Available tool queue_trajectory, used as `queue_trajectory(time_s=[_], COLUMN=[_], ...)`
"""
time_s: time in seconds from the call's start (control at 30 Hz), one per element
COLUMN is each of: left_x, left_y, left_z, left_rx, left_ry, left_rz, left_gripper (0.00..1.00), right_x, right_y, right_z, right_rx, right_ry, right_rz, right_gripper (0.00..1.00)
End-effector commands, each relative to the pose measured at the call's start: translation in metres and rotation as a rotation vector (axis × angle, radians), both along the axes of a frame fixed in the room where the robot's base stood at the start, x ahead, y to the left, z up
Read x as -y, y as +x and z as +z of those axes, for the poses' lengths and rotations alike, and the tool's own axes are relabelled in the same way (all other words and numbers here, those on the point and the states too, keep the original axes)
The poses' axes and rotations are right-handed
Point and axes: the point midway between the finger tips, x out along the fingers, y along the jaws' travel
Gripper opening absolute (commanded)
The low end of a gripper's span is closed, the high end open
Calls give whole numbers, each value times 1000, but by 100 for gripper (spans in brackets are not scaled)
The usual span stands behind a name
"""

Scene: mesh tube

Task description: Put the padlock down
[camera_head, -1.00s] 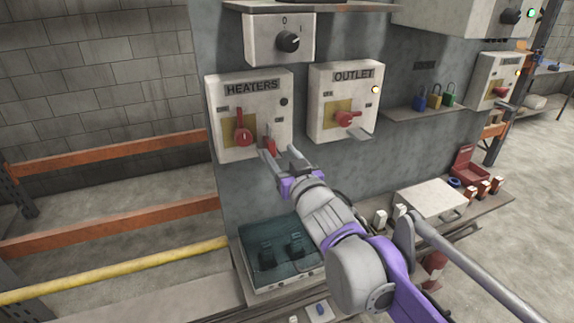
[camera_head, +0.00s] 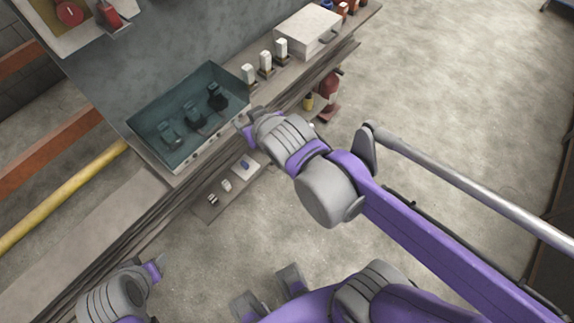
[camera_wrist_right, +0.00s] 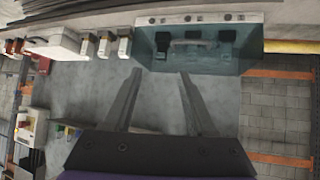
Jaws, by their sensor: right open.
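A small red item (camera_head: 108,15), which looks like the padlock, sits on a little bracket at the lower right of the switch panel (camera_head: 85,38), beside the round red knob (camera_head: 68,12). The picture's top edge cuts the panel off. My right gripper (camera_head: 243,127) is well below and right of it, by the teal tray's right end. In the right wrist view the two fingers (camera_wrist_right: 160,88) are wide apart with nothing between them. My left gripper (camera_head: 157,267) is at the lower left; its jaws are too small to judge.
The teal tray (camera_head: 143,120) holds several dark items. White-topped blocks (camera_head: 265,60) and a white box (camera_head: 307,30) stand on the ledge to its right. A lower shelf (camera_head: 210,210) holds small parts. A yellow bar (camera_head: 65,197) runs at left. The floor at right is clear.

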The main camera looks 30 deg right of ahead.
Motion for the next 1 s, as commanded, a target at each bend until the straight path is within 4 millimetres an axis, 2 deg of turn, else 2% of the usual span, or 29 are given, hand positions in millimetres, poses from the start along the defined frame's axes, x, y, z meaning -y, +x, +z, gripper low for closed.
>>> queue_trajectory(time_s=[0.03,0.1,0.2,0.3,0.4,1.0], left_x=[0,0,0,0,0,0], left_y=[0,0,0,0,0,0], left_z=[0,0,0,0,0,0], left_rx=[0,0,0,0,0,0], left_ry=[0,0,0,0,0,0], left_rz=[0,0,0,0,0,0], left_gripper=[50,50,50,50,50,50], right_x=[9,14,15,14,13,13], right_y=[-31,-69,-110,-133,-141,-139], right_z=[-30,-64,-97,-114,-118,-118], right_rx=[-99,-224,-354,-427,-450,-448], right_ry=[2,9,26,39,42,41], right_rz=[-20,-26,-20,-10,-7,-7], right_gripper=[57,57,57,57,57,57])
